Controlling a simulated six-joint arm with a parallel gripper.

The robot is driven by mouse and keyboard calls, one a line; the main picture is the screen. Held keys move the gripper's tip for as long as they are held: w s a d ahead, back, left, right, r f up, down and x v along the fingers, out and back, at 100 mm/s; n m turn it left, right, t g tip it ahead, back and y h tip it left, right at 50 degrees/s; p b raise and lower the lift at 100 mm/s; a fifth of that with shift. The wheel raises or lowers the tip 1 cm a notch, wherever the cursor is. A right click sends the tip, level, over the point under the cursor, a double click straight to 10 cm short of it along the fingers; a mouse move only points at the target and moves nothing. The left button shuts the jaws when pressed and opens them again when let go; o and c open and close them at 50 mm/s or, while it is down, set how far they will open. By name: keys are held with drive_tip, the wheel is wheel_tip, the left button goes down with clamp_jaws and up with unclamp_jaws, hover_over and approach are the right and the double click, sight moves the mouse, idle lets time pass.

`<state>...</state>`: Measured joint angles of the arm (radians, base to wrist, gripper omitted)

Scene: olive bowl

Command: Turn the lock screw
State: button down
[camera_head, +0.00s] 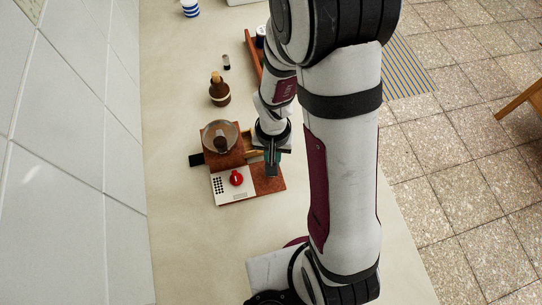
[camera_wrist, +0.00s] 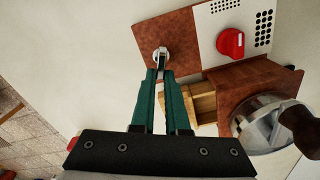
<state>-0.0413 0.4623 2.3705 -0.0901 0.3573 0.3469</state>
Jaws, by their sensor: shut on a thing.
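In the wrist view, a small silver lock screw (camera_wrist: 161,52) sits on the brown panel (camera_wrist: 178,32) of the device. My gripper (camera_wrist: 162,70) has its two green fingers brought together, with the tips around the screw's head. In the head view, my gripper (camera_head: 272,160) points down at the right part of the device (camera_head: 263,186); the screw is hidden there behind the fingers. How far the screw is turned cannot be told.
A red knob (camera_head: 236,179) sits on a white perforated panel (camera_head: 222,188) beside my gripper. A brown brush-topped pot (camera_head: 219,94) and a small black-capped item (camera_head: 226,62) stand farther back on the counter.

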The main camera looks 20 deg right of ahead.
drive_tip(key=m, duration=0.4)
drive_tip(key=shift+s+d+m, duration=0.2)
drive_tip(key=shift+d+m, duration=0.1)
drive_tip(key=m, duration=0.4)
drive_tip(key=shift+s+d+m, duration=0.15)
drive_tip(key=shift+s+m, duration=0.15)
drive_tip(key=m, duration=0.4)
drive_tip(key=shift+s+d, duration=0.1)
drive_tip(key=shift+s, duration=0.2)
drive_tip(key=shift+s+m, duration=0.15)
drive_tip(key=shift+m, duration=0.8)
drive_tip(key=shift+s+m, duration=0.1)
drive_tip(key=shift+m, duration=0.85)
drive_tip(key=c, duration=0.9)
unclamp_jaws()
wheel_tip(320, 180, up, 16)
drive_tip(key=shift+f, duration=0.1)
